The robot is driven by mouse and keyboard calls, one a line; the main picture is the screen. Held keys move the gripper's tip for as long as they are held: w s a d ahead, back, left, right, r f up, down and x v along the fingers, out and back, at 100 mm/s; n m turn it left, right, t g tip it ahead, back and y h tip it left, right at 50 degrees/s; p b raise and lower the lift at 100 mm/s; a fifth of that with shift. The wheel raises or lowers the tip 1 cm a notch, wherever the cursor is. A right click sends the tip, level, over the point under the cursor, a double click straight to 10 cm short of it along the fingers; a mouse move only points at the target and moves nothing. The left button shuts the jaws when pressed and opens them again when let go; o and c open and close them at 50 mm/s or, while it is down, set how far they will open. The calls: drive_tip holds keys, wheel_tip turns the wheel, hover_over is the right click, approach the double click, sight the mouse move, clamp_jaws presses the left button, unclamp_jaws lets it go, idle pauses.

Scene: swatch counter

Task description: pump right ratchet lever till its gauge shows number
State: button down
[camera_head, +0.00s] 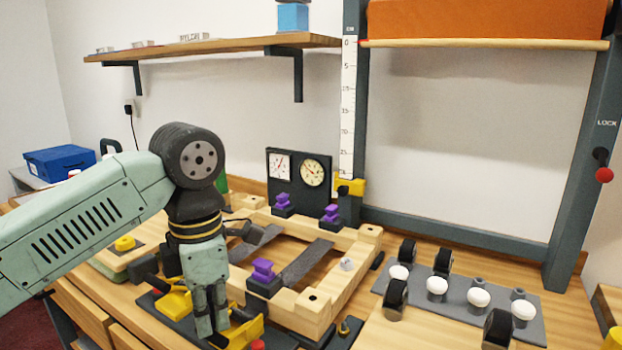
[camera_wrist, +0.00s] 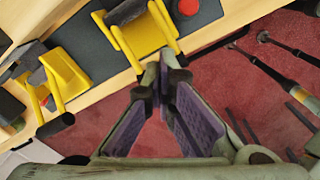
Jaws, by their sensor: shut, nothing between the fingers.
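The right yellow ratchet lever (camera_head: 245,330) sits on a dark plate at the bench's front edge. It also shows at the top of the wrist view (camera_wrist: 145,38). The left yellow lever (camera_head: 175,302) stands beside it and shows in the wrist view (camera_wrist: 65,80) with a black grip. My gripper (camera_head: 213,332) points down at the right lever, closed and empty. In the wrist view my fingertips (camera_wrist: 160,78) meet right by the lever's near end; whether they touch it I cannot tell. A dark panel (camera_head: 298,155) behind carries two dials, a square one and a round one; their readings are too small.
A wooden frame (camera_head: 345,275) with purple-knobbed clamps (camera_head: 263,270) lies behind my gripper. A red button (camera_wrist: 188,7) is close to the right lever. A grey plate with white knobs (camera_head: 437,286) is at right.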

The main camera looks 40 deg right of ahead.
drive_tip(key=shift+f, duration=0.4)
drive_tip(key=shift+w+d+r+p, duration=0.1)
drive_tip(key=shift+d+r+p, duration=0.05)
drive_tip(key=shift+r+p, duration=0.6)
drive_tip(key=shift+w+d+r+p, duration=0.15)
drive_tip(key=shift+r+p, duration=0.4)
drive_tip(key=shift+r, duration=0.35)
drive_tip(key=shift+s, duration=0.1)
idle(0.4)
idle(1.1)
drive_tip(key=shift+r+p, duration=0.15)
drive_tip(key=shift+p, duration=0.15)
